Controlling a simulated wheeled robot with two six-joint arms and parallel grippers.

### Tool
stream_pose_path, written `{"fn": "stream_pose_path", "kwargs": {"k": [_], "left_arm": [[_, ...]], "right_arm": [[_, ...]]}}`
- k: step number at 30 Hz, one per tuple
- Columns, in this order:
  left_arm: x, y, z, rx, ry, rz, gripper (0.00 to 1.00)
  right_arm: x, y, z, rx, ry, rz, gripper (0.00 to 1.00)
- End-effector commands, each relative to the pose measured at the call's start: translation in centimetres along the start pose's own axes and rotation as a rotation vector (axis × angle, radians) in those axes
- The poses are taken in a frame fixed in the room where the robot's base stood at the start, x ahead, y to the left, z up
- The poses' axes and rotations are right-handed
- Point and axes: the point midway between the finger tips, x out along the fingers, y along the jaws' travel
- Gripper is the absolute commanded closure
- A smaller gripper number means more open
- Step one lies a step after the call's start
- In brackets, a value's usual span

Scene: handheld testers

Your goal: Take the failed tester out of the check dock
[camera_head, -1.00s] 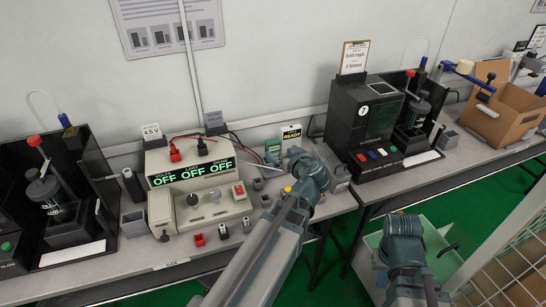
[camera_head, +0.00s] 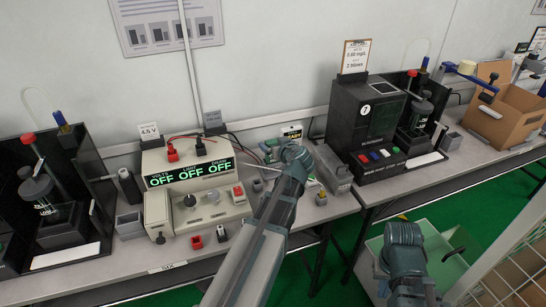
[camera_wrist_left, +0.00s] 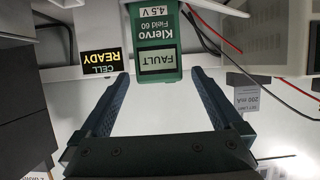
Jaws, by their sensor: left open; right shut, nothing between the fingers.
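The failed tester is green, with a screen reading FAULT (camera_wrist_left: 163,57), in the left wrist view. Its label reads Klervo Field 60, 4.5 V, and appears upside down. My left gripper (camera_wrist_left: 160,88) is open, its two dark fingers spread on either side of the tester's near end, with gaps between them and it. In the head view my left arm covers most of the tester and check dock, and the left fingers are hidden. A black and yellow CELL READY sign (camera_wrist_left: 103,61) is beside the tester. My right arm is at the lower right; its fingers are not visible.
A cream power unit (camera_head: 190,180) with displays reading OFF stands left of my left arm, its red and black leads running nearby. A black machine (camera_head: 365,120) marked 7 stands to the right. A green bin (camera_head: 440,250) is below the right bench.

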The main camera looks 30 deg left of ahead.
Motion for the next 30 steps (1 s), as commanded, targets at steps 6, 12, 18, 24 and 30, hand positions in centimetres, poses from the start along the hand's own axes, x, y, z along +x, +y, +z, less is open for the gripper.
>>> {"fn": "stream_pose_path", "kwargs": {"k": [6, 12, 18, 24, 30], "left_arm": [[2.5, 0.1, 0.1, 0.000, 0.000, 0.000, 0.00], [2.4, 0.1, 0.0, 0.000, 0.000, 0.001, 0.04], [2.4, 0.1, 0.0, 0.000, 0.000, 0.001, 0.40], [2.4, 0.1, 0.0, 0.000, 0.000, 0.001, 0.76], [2.4, 0.1, 0.0, 0.000, 0.000, 0.001, 1.00]], "right_arm": [[1.0, -0.1, -0.1, 0.000, 0.000, 0.000, 1.00], [0.9, -0.1, -0.1, 0.000, 0.000, 0.000, 1.00], [0.9, -0.1, -0.1, 0.000, 0.000, 0.000, 1.00], [0.9, -0.1, -0.1, 0.000, 0.000, 0.000, 1.00], [0.9, -0.1, -0.1, 0.000, 0.000, 0.000, 1.00]]}}
